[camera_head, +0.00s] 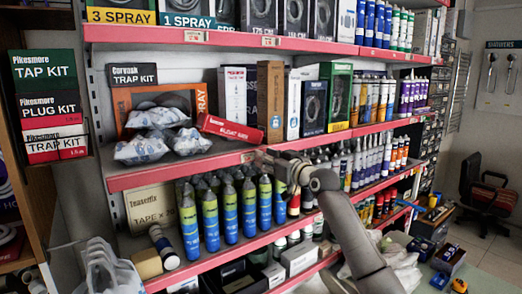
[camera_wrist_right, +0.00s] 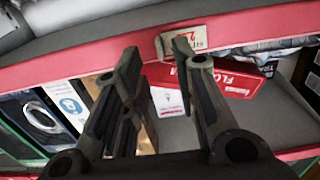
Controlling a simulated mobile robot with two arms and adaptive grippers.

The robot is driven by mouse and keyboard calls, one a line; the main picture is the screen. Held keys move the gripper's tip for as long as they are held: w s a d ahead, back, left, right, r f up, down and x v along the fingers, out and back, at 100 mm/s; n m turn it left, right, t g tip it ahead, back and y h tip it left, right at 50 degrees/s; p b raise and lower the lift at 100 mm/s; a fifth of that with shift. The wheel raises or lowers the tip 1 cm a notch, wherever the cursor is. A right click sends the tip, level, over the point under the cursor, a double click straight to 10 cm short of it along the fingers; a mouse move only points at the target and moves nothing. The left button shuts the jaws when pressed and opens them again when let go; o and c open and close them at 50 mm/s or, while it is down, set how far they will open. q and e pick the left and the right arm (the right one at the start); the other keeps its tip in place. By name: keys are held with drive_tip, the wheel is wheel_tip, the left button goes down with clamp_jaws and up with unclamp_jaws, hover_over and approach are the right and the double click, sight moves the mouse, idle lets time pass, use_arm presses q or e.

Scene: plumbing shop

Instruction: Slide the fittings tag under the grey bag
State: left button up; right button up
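A small pale tag (camera_head: 248,157) with red print sits on the red edge of the middle shelf; no wording shows that it is the fittings tag. It also shows in the right wrist view (camera_wrist_right: 190,40), near my fingertips. My right gripper (camera_head: 262,160) is at that shelf edge, just right of the tag in the head view. In the wrist view its fingers (camera_wrist_right: 157,50) are spread, with nothing clearly held. Pale blue-white plastic bags (camera_head: 150,148) lie left on this shelf. A greyish bag (camera_head: 105,272) is at the lower left. I cannot tell which is the grey bag. My left gripper is not in view.
A red box (camera_head: 230,131) lies tilted on the middle shelf, beside a tall brown box (camera_head: 271,100) and other upright boxes. Blue-green bottles (camera_head: 210,222) crowd the shelf below. The shelf strip in front of the red box looks clear.

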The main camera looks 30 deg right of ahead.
sight(250, 158)
drive_tip(key=w, duration=0.1)
drive_tip(key=w+p, duration=0.1)
drive_tip(key=w, duration=0.1)
drive_tip(key=shift+a, duration=0.3)
clamp_jaws()
